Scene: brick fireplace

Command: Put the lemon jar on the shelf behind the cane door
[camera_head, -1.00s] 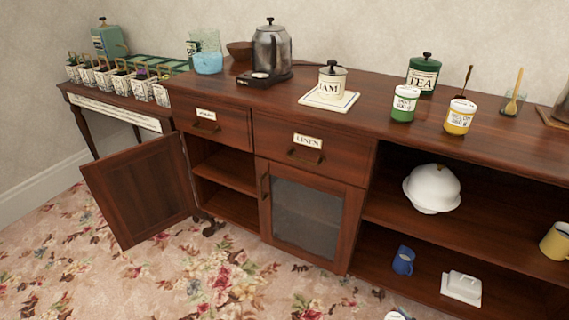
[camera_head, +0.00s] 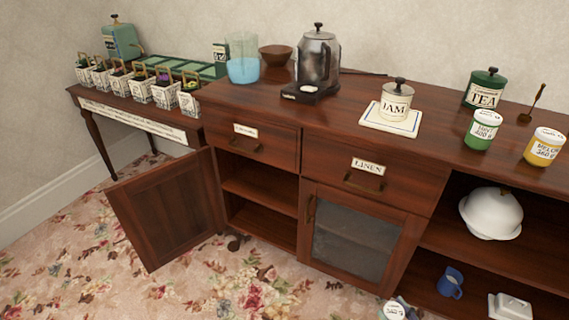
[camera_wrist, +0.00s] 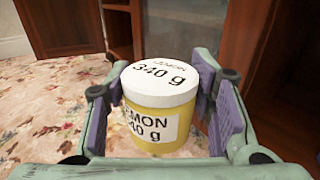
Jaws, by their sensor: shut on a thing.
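My gripper (camera_wrist: 162,95) is shut on the lemon jar (camera_wrist: 158,120), with a finger on each side. The jar is yellow with a white lid and a "LEMON 340 g" label, upright above the floral carpet. In the head view its white lid (camera_head: 394,310) shows at the bottom edge; the rest is cut off. The cabinet's left door (camera_head: 168,213) stands wide open and shows a plain wooden face. Behind its opening are an inner shelf (camera_head: 262,194) and a lower floor, both bare where visible. The middle door (camera_head: 352,243), with a greyish panel, is shut. I cannot tell which panel is cane.
The cabinet top holds a kettle (camera_head: 317,62), a jam jar (camera_head: 396,100), a tea tin (camera_head: 484,88), a mint jar (camera_head: 482,130) and a melon jar (camera_head: 544,147). A side table (camera_head: 135,117) with small plant pots stands left. Open carpet lies before the cabinet.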

